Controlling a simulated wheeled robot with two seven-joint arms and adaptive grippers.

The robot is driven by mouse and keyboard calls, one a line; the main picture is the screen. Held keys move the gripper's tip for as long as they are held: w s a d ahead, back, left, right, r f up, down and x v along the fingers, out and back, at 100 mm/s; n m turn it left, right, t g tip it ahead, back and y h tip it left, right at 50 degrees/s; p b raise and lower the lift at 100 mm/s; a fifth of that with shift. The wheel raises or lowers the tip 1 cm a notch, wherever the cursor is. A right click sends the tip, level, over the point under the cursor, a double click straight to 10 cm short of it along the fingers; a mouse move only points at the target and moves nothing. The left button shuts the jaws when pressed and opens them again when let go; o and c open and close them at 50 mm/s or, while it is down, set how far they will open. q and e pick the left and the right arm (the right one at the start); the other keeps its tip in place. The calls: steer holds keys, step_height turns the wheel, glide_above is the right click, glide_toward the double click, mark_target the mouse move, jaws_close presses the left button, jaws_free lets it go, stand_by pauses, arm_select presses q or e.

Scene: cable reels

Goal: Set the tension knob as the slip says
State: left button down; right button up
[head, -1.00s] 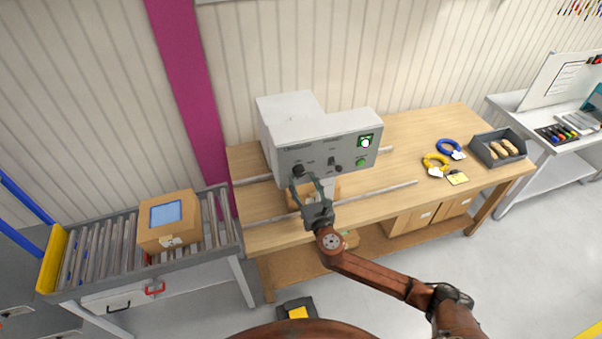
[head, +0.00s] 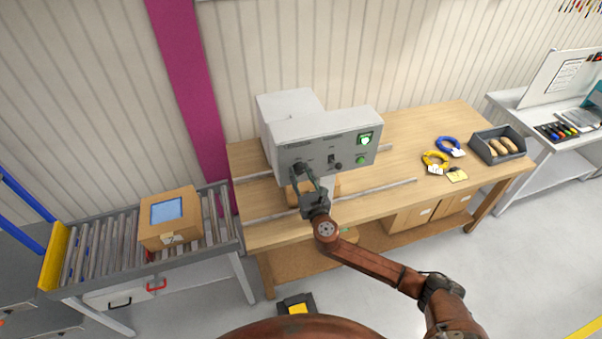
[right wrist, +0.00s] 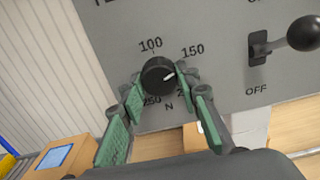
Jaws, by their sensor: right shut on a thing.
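The round black tension knob (right wrist: 157,75) is on the front of the grey machine (head: 330,145), at the panel's lower left. My right gripper (head: 300,170) reaches up to it, and in the right wrist view its green-padded fingers are closed on the knob from both sides. The knob's white mark points right, a little below the 150 label. The 100 label is above the knob; the lower labels are partly hidden by the fingers. A yellow slip (head: 457,175) lies on the bench at the right; its writing is too small to read. My left gripper is not in view.
A black lever (right wrist: 300,35) sits right of the knob, above OFF. A green-lit switch (head: 365,139) and green button (head: 361,160) are farther right. Yellow (head: 436,158) and blue (head: 449,145) cable coils and a grey bin (head: 498,147) lie on the bench. A carton (head: 170,217) stands on rollers at left.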

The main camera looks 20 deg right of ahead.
steer(key=c, duration=0.4)
steer(key=shift+o, duration=0.2)
steer(key=shift+m, duration=0.3)
